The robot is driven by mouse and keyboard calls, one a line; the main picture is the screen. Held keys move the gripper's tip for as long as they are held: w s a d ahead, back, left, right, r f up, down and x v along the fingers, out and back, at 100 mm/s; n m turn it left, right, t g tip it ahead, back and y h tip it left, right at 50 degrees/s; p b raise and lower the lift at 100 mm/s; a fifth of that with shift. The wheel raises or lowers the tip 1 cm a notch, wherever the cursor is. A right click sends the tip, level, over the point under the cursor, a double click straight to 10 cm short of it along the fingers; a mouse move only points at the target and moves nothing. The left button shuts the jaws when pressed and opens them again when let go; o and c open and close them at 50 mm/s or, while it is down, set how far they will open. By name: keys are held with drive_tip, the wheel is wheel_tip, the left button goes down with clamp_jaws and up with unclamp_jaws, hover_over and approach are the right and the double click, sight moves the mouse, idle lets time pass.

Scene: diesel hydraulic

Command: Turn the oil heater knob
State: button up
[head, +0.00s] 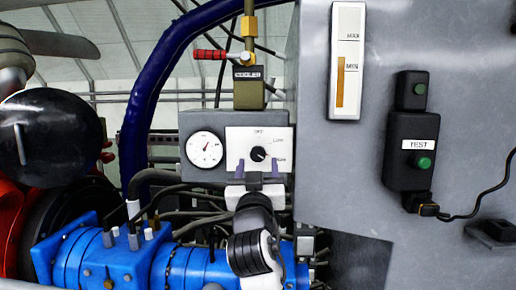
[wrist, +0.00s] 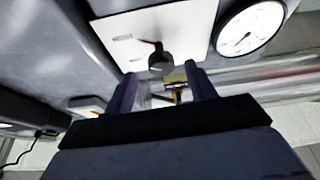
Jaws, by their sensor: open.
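The oil heater knob (head: 258,154) is a small black rotary knob on a white label plate (head: 240,140) with LOW and HIGH type markings. In the head view its white pointer mark is toward the lower right. In the wrist view the knob (wrist: 160,62) shows just beyond the fingertips, near the plate's lower edge. My gripper (head: 261,171) is open, its two purple-grey fingers apart and just below the knob in the head view. In the wrist view my gripper (wrist: 157,75) has nothing between its fingers, and the knob appears apart from both.
A round gauge (head: 204,149) sits left of the plate. A valve marked COOLER (head: 248,74) with a red handle (head: 210,54) stands above. A TEST button box (head: 410,145) and a level gauge (head: 346,60) are on the grey tank. Blue hydraulic parts (head: 170,262) lie below.

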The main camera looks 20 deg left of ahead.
sight(258, 158)
drive_tip(key=p+x, duration=0.1)
drive_tip(key=x, duration=0.4)
drive_tip(key=c, duration=1)
